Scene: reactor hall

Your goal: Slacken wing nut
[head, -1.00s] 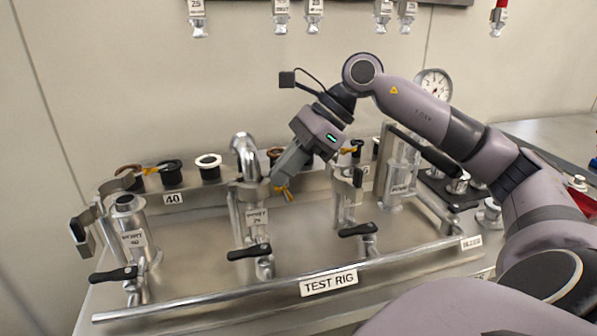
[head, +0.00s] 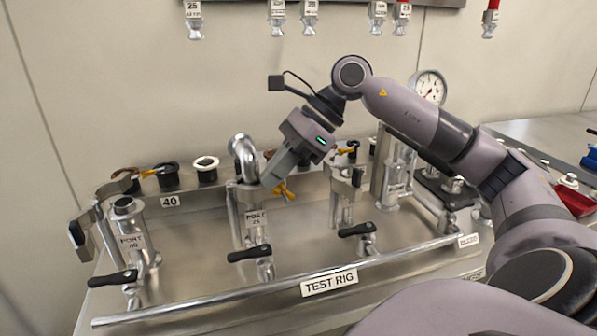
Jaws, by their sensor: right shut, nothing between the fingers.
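A yellow wing nut (head: 283,191) shows at the clamp of the middle port, marked PORT 25 (head: 257,222). My right gripper (head: 270,181) reaches down from the upper right, its fingertips close beside the wing nut. It is shut with nothing between the fingers. Whether the fingertips touch the wing nut I cannot tell. A bent metal pipe (head: 242,150) stands on that port just left of the gripper. My left gripper is not in view.
PORT 40 (head: 132,240) stands at the left and another port (head: 345,185) to the right. Black-handled valves (head: 249,253) line the front, behind a metal rail (head: 215,304). Caps and rings (head: 205,168) sit on the back ledge. A gauge (head: 430,87) stands at the right.

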